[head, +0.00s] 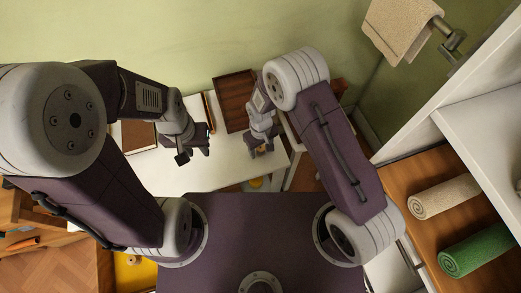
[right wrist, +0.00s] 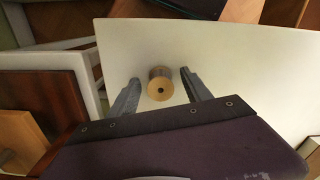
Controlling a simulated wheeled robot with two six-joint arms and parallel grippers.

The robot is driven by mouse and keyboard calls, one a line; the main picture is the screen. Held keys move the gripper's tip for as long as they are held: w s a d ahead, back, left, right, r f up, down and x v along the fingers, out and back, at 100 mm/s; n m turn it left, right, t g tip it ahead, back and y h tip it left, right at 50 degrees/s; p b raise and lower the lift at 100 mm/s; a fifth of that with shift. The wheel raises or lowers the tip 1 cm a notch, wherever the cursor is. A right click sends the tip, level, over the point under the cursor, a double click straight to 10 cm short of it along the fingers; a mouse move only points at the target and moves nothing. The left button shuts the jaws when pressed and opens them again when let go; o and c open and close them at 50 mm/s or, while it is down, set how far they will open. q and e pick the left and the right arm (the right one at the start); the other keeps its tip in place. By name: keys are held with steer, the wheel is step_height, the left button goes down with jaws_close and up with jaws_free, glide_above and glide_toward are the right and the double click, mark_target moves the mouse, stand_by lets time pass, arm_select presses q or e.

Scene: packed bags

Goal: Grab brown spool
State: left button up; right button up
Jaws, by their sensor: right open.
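The brown spool (right wrist: 160,84) lies on the white table (right wrist: 225,60) in the right wrist view, its round end with a dark centre hole facing the camera. My right gripper (right wrist: 159,77) is open, with one finger on each side of the spool and a visible gap to each. Its height over the spool is hard to judge. In the head view my right gripper (head: 262,151) is over the table's right part. My left gripper (head: 193,156) hangs over the table further left, with no object seen in it; its jaw opening is unclear.
A shelf at right holds a beige roll (head: 445,196) and a green roll (head: 477,250). A towel (head: 402,28) hangs on the wall. The table around the spool is clear.

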mark_target(262, 150)
steer(key=shift+f, duration=0.15)
jaws_close()
steer(key=shift+r, duration=0.45)
steer(key=r, duration=0.2)
steer(key=s+r+p, duration=0.1)
steer(key=r, duration=0.1)
steer(key=shift+d, duration=0.15)
steer(key=s+d+r, duration=0.2)
steer(key=s+r, duration=0.1)
steer(key=s, duration=0.2)
steer(key=s+d+r+p, duration=0.1)
steer(key=s+d+r, duration=0.1)
steer(key=s, duration=0.3)
steer(key=shift+r, duration=0.6)
